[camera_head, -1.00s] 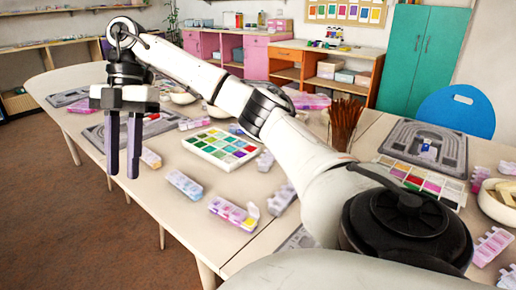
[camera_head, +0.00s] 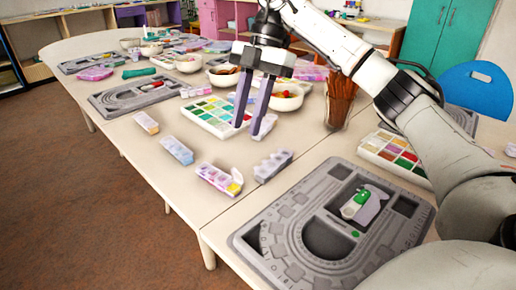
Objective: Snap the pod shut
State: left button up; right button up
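A row of small translucent lidded pods stands along the near edge of the table. One lilac pod (camera_head: 217,179) has its end lid tipped up at the right, with yellow showing beneath it. A bluish pod (camera_head: 176,150) lies to its left and a greyish-lilac pod (camera_head: 273,166) to its right; their lids look down. My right gripper (camera_head: 250,131) points down, open and empty, its two dark fingers slightly apart. In the picture it is above and right of the raised lid, in front of the colour tray. My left gripper is not in view.
A grey bead board (camera_head: 265,222) with a small green-and-white item (camera_head: 360,204) lies at the front right. A colour tray (camera_head: 205,119), bowls (camera_head: 286,103) and a brown cup of sticks (camera_head: 340,103) stand behind. The tabletop around the pods is mostly bare.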

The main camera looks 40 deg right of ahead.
jog(key=b, duration=0.2)
send_near(237, 176)
jog(key=x, duration=0.5)
jog(key=shift+a, duration=0.45)
jog(key=shift+c, duration=0.2)
jog(key=shift+r, duration=0.1)
grip_shut()
